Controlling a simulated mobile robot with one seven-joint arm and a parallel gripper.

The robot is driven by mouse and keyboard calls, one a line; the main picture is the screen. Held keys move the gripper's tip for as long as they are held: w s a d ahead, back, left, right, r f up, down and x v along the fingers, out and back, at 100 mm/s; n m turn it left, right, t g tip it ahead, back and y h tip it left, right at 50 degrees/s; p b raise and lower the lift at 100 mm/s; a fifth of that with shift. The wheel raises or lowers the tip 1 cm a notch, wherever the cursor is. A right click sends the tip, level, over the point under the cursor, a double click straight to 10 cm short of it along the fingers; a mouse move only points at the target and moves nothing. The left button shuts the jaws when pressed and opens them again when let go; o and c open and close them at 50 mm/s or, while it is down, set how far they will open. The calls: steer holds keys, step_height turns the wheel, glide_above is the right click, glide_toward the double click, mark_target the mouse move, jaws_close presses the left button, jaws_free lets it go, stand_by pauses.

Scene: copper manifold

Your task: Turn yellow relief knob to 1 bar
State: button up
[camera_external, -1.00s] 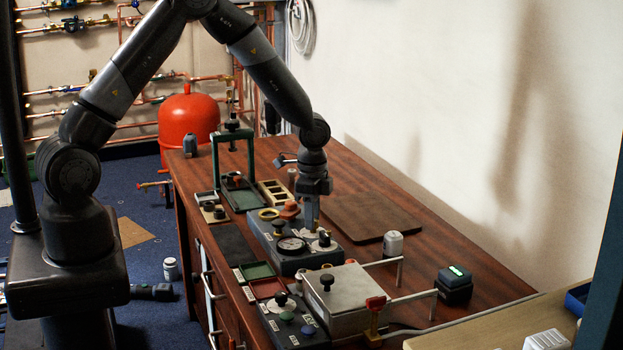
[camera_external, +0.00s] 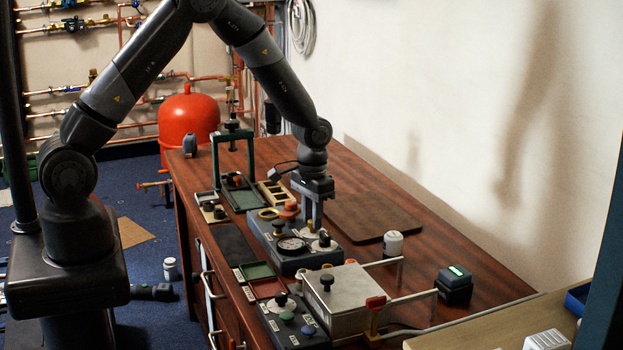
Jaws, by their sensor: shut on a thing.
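The grey-blue control box (camera_external: 284,262) stands on the wooden bench and carries a round black-rimmed gauge (camera_external: 291,246). A pale round dial plate with a dark knob (camera_external: 324,240) sits to the right of the gauge. My gripper (camera_external: 313,226) points straight down at the back right of the box, just behind this dark knob. It is shut on a small knob there, taken to be the relief knob. The fingers mostly hide it, so its yellow colour and its setting cannot be read. The gauge needle is too small to read.
A dark knob on a yellowish base (camera_external: 278,228) and a yellow ring (camera_external: 268,213) are left of my gripper. An orange-red knob (camera_external: 290,208) is close behind. A metal box (camera_external: 341,302) stands in front. A brown board (camera_external: 372,217) lies flat to the right.

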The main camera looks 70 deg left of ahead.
steer(key=shift+n, duration=1.7)
steer(key=o, duration=1)
steer(key=shift+r, duration=0.1)
step_height(320, 180, up, 11)
steer(key=shift+f, duration=0.2)
